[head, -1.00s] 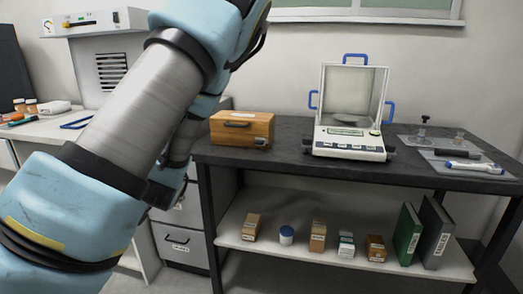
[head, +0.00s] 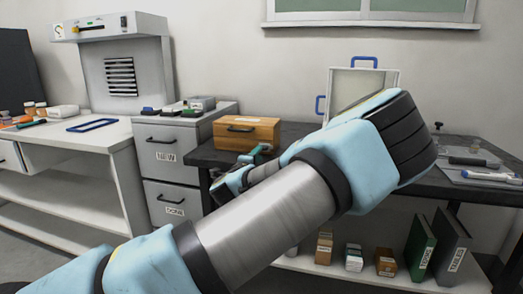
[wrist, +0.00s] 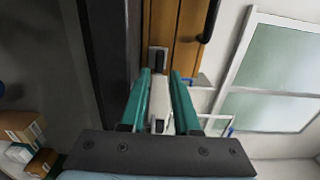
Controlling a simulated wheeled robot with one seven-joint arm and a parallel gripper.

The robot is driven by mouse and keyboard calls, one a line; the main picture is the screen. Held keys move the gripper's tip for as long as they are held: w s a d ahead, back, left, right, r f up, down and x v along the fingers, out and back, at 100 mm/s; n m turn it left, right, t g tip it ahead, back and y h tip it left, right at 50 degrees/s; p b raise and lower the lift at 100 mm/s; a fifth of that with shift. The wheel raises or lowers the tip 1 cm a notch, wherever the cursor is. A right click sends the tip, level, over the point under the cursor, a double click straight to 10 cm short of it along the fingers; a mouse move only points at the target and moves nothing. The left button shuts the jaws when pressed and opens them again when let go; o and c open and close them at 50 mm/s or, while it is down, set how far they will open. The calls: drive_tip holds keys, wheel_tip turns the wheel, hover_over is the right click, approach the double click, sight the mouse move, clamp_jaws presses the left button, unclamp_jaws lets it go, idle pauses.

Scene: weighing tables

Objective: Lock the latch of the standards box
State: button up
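The standards box (head: 262,132), a wooden case with a dark front handle, sits shut on the left end of the dark table. My gripper (head: 258,152) is at the lower right of its front, and the latch is hidden there in the head view. In the wrist view the box's wood (wrist: 187,45) is ahead, turned on its side. A small dark-and-grey fitting, apparently the latch (wrist: 158,60), shows just beyond the fingertips. My gripper (wrist: 160,74) has two green fingers apart with nothing held between them. Contact with the latch cannot be told.
Drawers (head: 174,150) stand left of the table (head: 205,157). Small boxes and two binders (head: 452,245) stand on the lower shelf. A pen (head: 490,175) lies at the right.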

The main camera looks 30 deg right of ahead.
drive_tip(key=shift+x, duration=2.35)
clamp_jaws()
